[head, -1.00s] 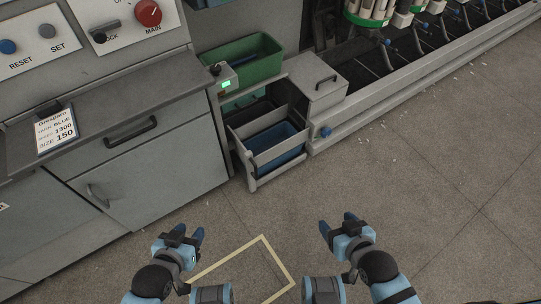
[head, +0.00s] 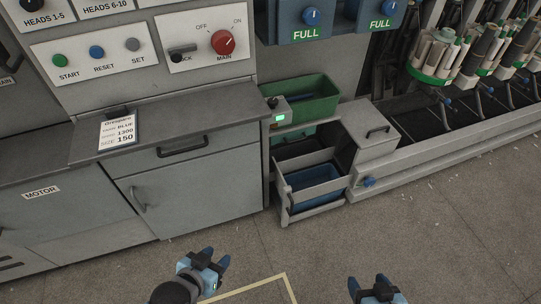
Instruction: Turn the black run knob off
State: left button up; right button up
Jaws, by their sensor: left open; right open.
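No knob in the head view carries a readable RUN label. A small black knob (head: 272,102) stands on the grey box with a lit green display, beside the green bin. Another black knob (head: 30,4) is cut by the top edge, above the HEADS 1-5 label. A black lever (head: 182,52) sits beside the red main switch. I cannot tell which is the run knob. My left gripper (head: 216,258) is open and empty over the floor, in front of the cabinet. My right gripper (head: 368,283) is open and empty at the bottom edge, far from the knobs.
The red main switch (head: 223,42) points between OFF and ON. Green, blue and grey buttons are on the left panel (head: 100,58). A counter (head: 180,122) juts out below. A blue bin (head: 315,182) sits low beside the cabinet. The floor in front is clear.

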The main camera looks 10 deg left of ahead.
aim_at(272, 101)
jog(key=i+j+u, duration=0.1)
jog(key=u, duration=0.15)
jog(key=i+j+u, duration=0.6)
jog(key=i, duration=0.2)
